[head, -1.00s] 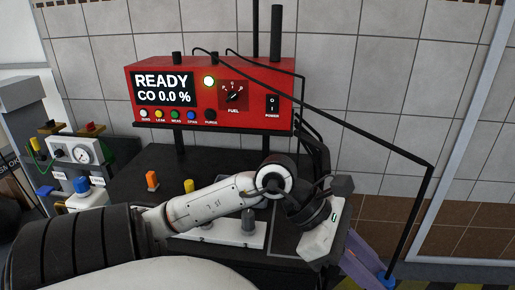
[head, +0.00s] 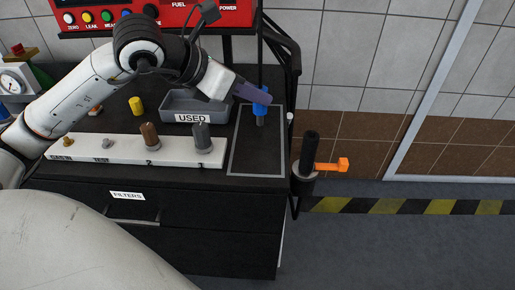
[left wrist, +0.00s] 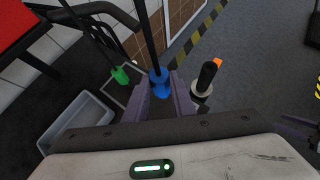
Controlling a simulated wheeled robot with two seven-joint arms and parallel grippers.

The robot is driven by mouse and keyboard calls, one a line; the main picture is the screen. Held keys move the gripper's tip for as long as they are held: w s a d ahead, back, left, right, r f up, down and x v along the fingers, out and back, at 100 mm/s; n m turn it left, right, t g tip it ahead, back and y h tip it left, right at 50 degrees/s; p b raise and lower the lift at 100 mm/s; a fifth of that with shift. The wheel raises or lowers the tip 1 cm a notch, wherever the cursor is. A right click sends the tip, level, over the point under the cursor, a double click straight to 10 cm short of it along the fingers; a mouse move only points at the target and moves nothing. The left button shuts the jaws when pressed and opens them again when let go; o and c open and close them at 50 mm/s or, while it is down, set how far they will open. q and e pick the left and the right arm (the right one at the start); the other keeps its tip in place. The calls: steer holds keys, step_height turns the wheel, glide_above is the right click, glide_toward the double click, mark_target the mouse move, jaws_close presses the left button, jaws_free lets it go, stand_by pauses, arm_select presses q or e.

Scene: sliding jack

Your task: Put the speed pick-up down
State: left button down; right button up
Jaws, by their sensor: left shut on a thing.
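The speed pick-up, a blue clamp-like piece (head: 261,103) with a grey tip, is held in my left gripper (head: 250,94). In the head view it is over the white-outlined rectangle (head: 233,160) at the bench's right end; I cannot tell whether its tip touches the surface. In the left wrist view the blue pick-up (left wrist: 160,84) sits between the two purple fingers, with a black cable running up from it.
A grey tray marked USED (head: 178,102) stands left of the outline. A white filter rack (head: 100,149) lies in front. A black post with an orange handle (head: 343,164) stands right of the bench. A red analyser (head: 185,14) is behind.

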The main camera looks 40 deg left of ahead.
arm_select(q)
steer(key=shift+n+y, duration=0.3)
steer(key=shift+w+a+f+b, duration=0.1)
steer(key=shift+a+f+b, duration=0.1)
steer(key=shift+f, duration=1.4)
steer(key=shift+w+a+f+b, duration=0.1)
steer(key=shift+f+b, duration=0.1)
steer(key=shift+f, duration=1.45)
steer(key=shift+w+a+f+b, duration=0.1)
steer(key=shift+f+b, duration=0.1)
steer(key=shift+f, duration=1.4)
steer(key=shift+f, duration=0.1)
steer(key=c, duration=1.5)
jaws_free()
